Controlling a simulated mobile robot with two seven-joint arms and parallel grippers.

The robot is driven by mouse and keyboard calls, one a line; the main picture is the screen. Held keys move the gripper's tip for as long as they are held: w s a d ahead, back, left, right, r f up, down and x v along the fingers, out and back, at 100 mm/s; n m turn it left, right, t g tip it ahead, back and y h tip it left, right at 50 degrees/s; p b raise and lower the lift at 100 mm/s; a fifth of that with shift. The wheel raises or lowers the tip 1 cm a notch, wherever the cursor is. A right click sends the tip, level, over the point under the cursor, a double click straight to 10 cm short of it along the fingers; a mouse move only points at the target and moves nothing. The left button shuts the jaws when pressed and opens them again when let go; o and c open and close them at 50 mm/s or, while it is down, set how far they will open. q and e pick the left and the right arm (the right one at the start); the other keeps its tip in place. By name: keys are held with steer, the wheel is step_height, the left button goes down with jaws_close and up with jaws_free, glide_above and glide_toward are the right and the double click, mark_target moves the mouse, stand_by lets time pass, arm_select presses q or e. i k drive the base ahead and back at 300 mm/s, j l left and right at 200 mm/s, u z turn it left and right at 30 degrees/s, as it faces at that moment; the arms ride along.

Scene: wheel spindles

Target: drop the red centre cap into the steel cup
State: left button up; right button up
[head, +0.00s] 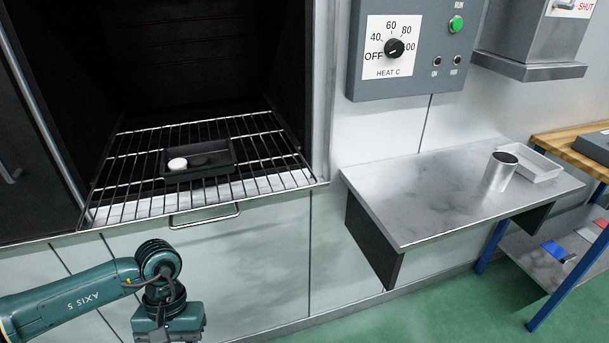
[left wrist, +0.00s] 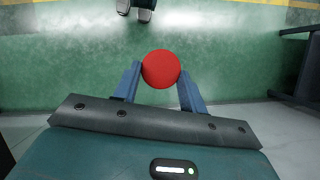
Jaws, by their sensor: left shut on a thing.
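The red centre cap (left wrist: 161,69) is a round red disc in the left wrist view. My left gripper (left wrist: 160,82) is shut on it, with one blue finger on each side. In the head view my left arm comes in at the lower left, in front of the oven; its fingers and the cap are out of sight there. The steel cup (head: 500,171) stands upright on the metal shelf at the right, well away from my left gripper. My right gripper is not in view.
A white tray (head: 536,164) sits beside the cup on the metal shelf (head: 440,203). The open oven has a wire rack (head: 120,165) with a dark tray (head: 232,163) holding a white disc (head: 177,164). A control box (head: 408,70) hangs above. The shelf's front left is clear.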

mark_target(492, 181)
steer(key=i+l, duration=0.1)
steer(key=l, duration=1.15)
steer(key=i+l, duration=0.15)
steer(key=l, duration=0.45)
steer(key=i+l, duration=0.1)
steer(key=l, duration=1.1)
steer(key=i+l, duration=0.15)
steer(key=l, duration=0.5)
